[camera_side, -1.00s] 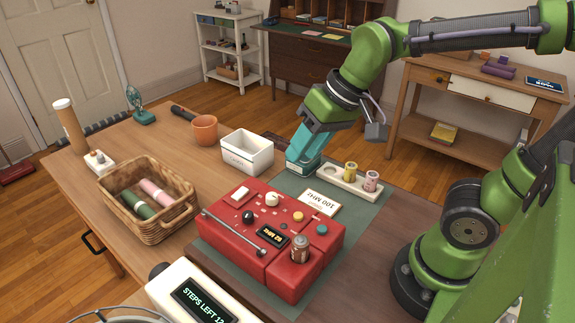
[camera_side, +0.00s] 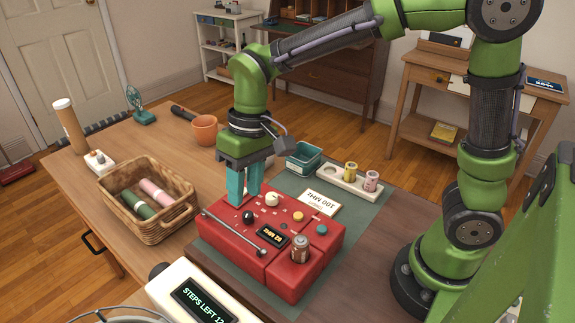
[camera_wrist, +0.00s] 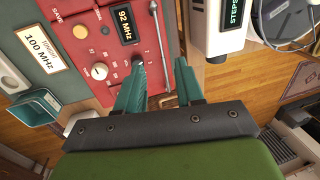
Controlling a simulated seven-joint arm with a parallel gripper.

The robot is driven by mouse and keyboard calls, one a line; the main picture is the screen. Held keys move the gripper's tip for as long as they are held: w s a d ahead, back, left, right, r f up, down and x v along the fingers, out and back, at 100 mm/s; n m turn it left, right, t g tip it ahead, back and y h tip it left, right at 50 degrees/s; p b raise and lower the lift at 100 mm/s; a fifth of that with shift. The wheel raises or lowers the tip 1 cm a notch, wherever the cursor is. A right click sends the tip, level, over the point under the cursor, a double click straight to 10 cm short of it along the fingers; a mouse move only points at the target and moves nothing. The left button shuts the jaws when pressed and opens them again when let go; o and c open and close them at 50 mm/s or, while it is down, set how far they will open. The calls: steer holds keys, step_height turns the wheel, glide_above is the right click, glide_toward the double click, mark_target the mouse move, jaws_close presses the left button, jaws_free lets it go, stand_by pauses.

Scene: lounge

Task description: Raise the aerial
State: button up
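The red radio (camera_side: 285,270) lies on the green mat, with a display reading 92 MHz (camera_side: 272,236). Its aerial (camera_side: 235,233), a thin silver rod with a ball at one end, lies folded flat along the radio's top near the left edge; it also shows in the wrist view (camera_wrist: 161,40). My gripper (camera_side: 243,193) points down over the radio's far left part. In the wrist view my gripper (camera_wrist: 160,68) is open, and the far end of the rod appears between its fingers. I cannot tell how high the fingertips are.
A wicker basket (camera_side: 127,208) stands left of the radio. A teal bin (camera_side: 304,160), a holder with two cylinders (camera_side: 345,181) and a 100 MHz card (camera_side: 320,202) are behind it. A STEPS LEFT counter (camera_side: 195,295) stands in front. Knobs stick up from the radio.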

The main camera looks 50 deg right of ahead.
mark_target(242, 235)
steer(key=f, duration=0.3)
steer(key=a+f, duration=0.1)
steer(key=f, duration=0.5)
steer(key=shift+a, duration=0.4)
jaws_close()
stand_by(0.8)
